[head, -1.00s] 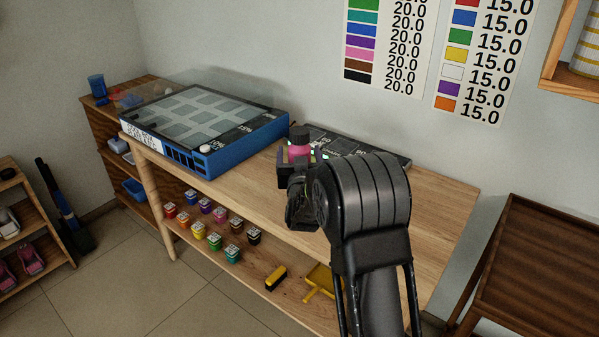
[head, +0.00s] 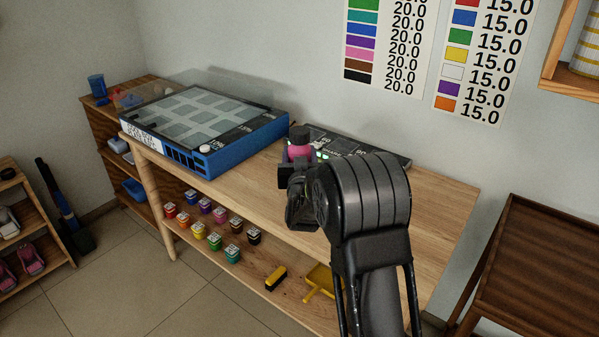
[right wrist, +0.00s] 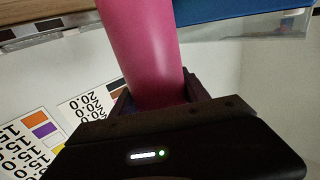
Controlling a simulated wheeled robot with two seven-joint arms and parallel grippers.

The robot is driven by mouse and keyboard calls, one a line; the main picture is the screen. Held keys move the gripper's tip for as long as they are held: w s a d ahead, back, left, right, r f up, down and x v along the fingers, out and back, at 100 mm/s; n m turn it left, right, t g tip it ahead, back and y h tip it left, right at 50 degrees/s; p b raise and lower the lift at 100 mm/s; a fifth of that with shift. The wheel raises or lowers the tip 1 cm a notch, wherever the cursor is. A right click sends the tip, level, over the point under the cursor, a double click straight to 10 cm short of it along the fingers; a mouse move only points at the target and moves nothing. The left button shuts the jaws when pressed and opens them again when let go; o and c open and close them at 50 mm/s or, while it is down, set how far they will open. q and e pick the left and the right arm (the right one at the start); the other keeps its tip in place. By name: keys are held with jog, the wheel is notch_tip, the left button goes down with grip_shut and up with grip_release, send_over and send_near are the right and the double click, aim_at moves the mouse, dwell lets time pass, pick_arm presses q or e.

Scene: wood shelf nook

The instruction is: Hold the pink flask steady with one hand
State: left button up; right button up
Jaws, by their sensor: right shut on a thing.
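The pink flask (head: 300,150) with a dark cap stands upright above the wooden workbench, in front of a dark flat device. My right gripper (head: 298,163) is shut on it. In the right wrist view the flask's smooth pink body (right wrist: 142,45) runs up from between the fingers of the right gripper (right wrist: 160,92). My right wrist and arm hide part of the flask's lower side in the head view, so I cannot tell whether its base touches anything. My left gripper is not in view.
The workbench (head: 420,205) has a blue-sided box (head: 245,140) at the left and the dark device (head: 375,147) behind the flask. Several small paint jars (head: 214,241), a yellow-black brush (head: 276,278) and a yellow dustpan (head: 318,280) are on its lower shelf. The bench's right end is clear.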

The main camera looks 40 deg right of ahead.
jog(key=shift+r, duration=0.1)
grip_shut()
notch_tip(320, 180, up, 10)
jog(key=shift+p, duration=0.6)
jog(key=o, duration=1.1)
grip_release()
grip_shut()
jog(key=shift+r, duration=0.1)
